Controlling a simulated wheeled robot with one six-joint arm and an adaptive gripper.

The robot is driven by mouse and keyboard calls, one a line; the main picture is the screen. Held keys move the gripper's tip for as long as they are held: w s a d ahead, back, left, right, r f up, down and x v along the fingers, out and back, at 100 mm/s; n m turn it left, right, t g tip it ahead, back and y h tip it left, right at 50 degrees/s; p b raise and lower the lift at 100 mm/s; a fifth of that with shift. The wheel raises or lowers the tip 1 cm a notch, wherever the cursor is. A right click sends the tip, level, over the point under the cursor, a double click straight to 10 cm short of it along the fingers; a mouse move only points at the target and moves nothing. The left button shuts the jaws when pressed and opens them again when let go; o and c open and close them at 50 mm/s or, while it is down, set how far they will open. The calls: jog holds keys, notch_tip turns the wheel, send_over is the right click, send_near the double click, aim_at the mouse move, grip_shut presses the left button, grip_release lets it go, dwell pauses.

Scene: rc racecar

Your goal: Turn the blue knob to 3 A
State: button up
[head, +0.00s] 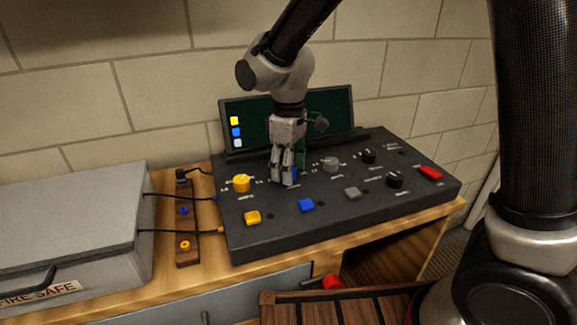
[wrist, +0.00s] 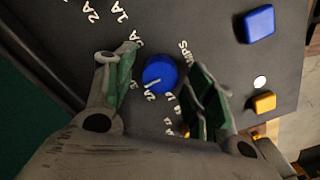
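The blue knob (wrist: 159,72) sits on the dark control panel, with a white pointer line on its lower-left side. The pointer faces a small white label that looks like 2A. In the head view only a sliver of the knob (head: 294,173) shows behind my fingers. My gripper (head: 283,180) points down over it. In the wrist view my gripper (wrist: 161,65) is open, with one green-padded finger on each side of the knob. A gap shows between the knob and each finger. Some labels around the knob are partly hidden or too small to read.
The control panel (head: 345,216) also bears a yellow knob (head: 241,183), a grey knob (head: 330,164), black knobs, and yellow, blue (head: 306,205), grey and red buttons. A dark screen (head: 331,113) stands behind. A grey case (head: 70,220) lies left, with cables toward the panel.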

notch_tip(320, 180, up, 12)
dwell(0.6)
jog(key=s+d+r+m+t, duration=0.1)
jog(key=s+d+m, duration=0.3)
jog(key=d, duration=0.7)
jog(key=s+d+r+m+t, duration=0.1)
jog(key=s+d+m+t, duration=0.1)
jog(key=s+d+m, duration=0.2)
jog(key=s+d+r+m+t, duration=0.1)
jog(key=s+d+m, duration=0.3)
jog(key=d, duration=1.4)
jog(key=s, duration=0.4)
jog(key=shift+s, duration=0.35)
